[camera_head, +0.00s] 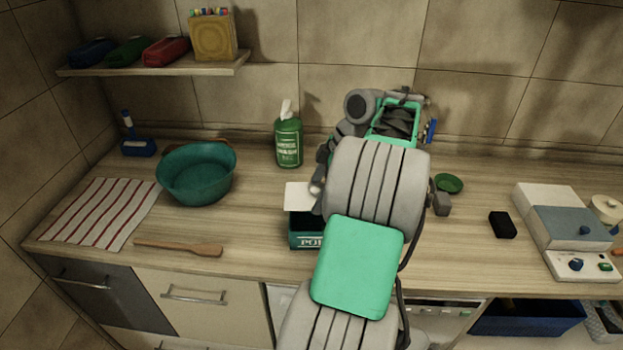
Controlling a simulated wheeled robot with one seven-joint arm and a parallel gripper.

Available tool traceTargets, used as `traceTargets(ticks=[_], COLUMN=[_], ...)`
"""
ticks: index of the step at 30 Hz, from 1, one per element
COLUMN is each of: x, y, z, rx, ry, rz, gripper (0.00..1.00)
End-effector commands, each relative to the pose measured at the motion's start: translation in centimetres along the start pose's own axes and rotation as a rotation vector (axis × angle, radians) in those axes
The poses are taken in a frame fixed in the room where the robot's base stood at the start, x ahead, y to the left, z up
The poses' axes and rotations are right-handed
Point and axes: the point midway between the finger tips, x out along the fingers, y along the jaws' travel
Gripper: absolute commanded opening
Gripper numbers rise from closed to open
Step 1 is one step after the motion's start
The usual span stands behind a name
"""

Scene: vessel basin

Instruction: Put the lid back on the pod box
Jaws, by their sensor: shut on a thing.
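The pod box (302,238) is a dark teal box with partly visible white lettering, near the counter's front edge. My arm hides its right side. A pale, flat lid (298,196) shows just behind and above the box's opening, and part of the dark inside shows below it. My gripper (317,187) is at the lid's right edge, mostly hidden by my arm, and is shut on the lid. I cannot tell how high the lid is above the box.
A teal basin (197,175), a wooden spoon (180,247) and a striped towel (99,213) lie left. A green dish (448,183), black block (502,225) and blue-white appliance (567,231) are right. Counter between spoon and box is clear.

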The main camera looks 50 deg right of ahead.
Motion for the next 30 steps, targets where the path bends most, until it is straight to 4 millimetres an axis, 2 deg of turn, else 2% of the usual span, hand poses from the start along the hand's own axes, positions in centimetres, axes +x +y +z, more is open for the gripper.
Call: traceTargets(ticks=[5,19,30], x=[0.8,5.5,6.0], y=[0.0,0.0,0.0], z=[0.9,2.7,2.8], rx=[0.005,0.006,0.006], ry=[0.0,0.0,0.0], rz=[0.001,0.003,0.002], gripper=[0.53,0.53,0.53])
